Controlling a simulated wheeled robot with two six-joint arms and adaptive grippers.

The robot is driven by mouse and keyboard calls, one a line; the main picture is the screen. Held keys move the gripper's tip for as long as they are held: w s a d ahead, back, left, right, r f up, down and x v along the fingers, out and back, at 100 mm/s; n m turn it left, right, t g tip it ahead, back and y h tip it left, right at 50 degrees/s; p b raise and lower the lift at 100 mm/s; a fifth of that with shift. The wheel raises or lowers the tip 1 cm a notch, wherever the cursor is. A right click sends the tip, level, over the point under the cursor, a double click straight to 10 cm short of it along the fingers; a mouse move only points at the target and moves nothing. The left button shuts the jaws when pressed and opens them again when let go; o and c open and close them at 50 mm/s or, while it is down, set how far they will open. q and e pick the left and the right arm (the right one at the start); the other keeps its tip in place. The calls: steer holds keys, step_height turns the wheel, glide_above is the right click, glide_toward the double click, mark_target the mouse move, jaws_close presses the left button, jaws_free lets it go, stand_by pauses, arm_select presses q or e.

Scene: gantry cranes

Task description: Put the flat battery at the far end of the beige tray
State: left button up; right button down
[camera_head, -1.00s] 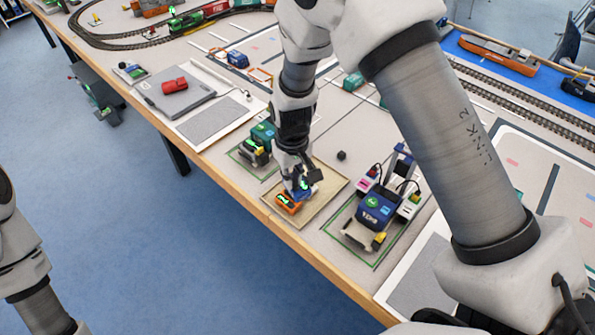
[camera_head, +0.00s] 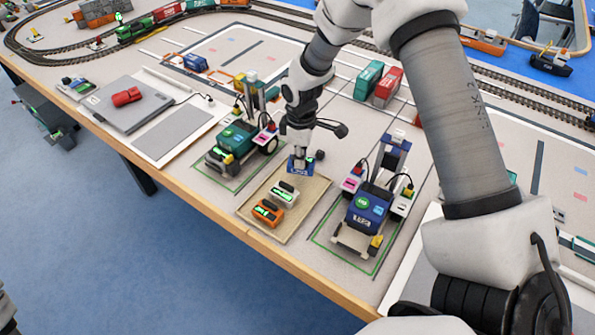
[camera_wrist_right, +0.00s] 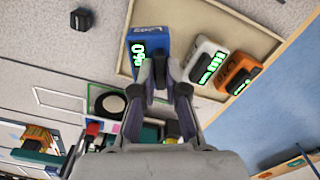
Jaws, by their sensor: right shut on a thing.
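A blue battery (camera_head: 300,167) is in the fingers of my right gripper (camera_head: 300,157) at the far end of the beige tray (camera_head: 244,211). In the right wrist view the gripper (camera_wrist_right: 160,80) is shut on this blue battery (camera_wrist_right: 151,40), whose green display looks like 0%. I cannot tell if its base touches the tray. A white battery (camera_wrist_right: 206,61) and an orange battery (camera_wrist_right: 239,73) with green bars stand beside it in the tray. In the head view the orange one (camera_head: 266,213) is nearest the front.
A green crane (camera_head: 236,143) stands left of the tray and a blue crane (camera_head: 364,214) right of it, both close. A small black cube (camera_wrist_right: 82,19) lies beyond the tray. Red and teal containers (camera_head: 387,86) stand farther back. The table's front edge is near.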

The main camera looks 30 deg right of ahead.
steer(key=shift+f, duration=1.85)
steer(key=c, duration=1.2)
jaws_free()
steer(key=shift+f, duration=0.1)
step_height(320, 180, up, 12)
steer(key=shift+r+b, duration=0.2)
steer(key=shift+b, duration=0.2)
